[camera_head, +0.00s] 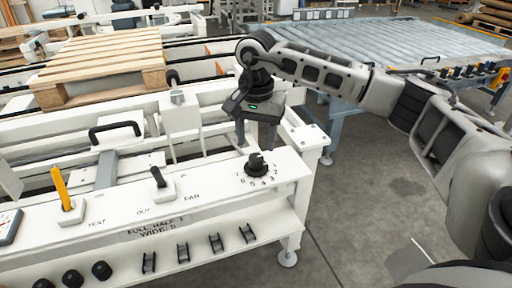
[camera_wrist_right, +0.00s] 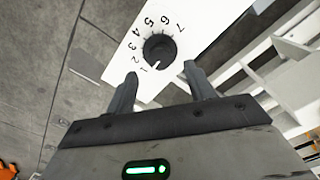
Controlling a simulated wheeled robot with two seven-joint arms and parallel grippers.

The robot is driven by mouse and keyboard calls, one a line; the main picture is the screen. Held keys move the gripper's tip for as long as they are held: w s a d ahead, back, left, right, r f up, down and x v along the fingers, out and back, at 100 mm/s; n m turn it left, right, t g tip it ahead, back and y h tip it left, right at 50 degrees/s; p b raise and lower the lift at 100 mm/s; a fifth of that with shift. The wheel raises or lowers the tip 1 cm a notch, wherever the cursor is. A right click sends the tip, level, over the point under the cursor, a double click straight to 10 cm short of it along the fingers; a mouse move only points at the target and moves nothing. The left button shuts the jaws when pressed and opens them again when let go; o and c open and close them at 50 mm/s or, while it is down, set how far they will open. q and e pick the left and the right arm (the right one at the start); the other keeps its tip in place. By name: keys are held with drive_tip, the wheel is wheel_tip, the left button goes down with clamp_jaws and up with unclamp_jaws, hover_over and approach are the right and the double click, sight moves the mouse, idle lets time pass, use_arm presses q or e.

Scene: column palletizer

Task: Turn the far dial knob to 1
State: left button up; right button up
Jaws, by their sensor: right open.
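The far dial knob (camera_head: 257,164) is black and round. It sits on the right end of the white panel (camera_head: 215,187), ringed by numbers 1 to 7. In the right wrist view the knob (camera_wrist_right: 159,48) shows a white mark close to the 1; I cannot tell if it lines up exactly. My right gripper (camera_head: 256,138) is open and empty, pointing down just above and behind the knob. In the right wrist view its fingertips (camera_wrist_right: 160,73) are apart, short of the knob and not visibly touching it. My left gripper is not in view.
A black lever (camera_head: 158,177) and a yellow lever (camera_head: 62,188) stand on the panel to the left. Black round knobs (camera_head: 72,278) are below. A black handle (camera_head: 114,131) and a wooden pallet (camera_head: 100,60) are behind. Clear floor (camera_head: 355,200) lies right.

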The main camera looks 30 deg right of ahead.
sight(256, 157)
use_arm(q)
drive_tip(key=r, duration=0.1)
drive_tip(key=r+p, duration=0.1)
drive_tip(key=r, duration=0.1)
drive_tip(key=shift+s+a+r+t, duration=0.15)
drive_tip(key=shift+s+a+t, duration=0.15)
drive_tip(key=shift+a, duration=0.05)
use_arm(e)
wheel_tip(256, 157, up, 12)
drive_tip(key=shift+f, duration=0.25)
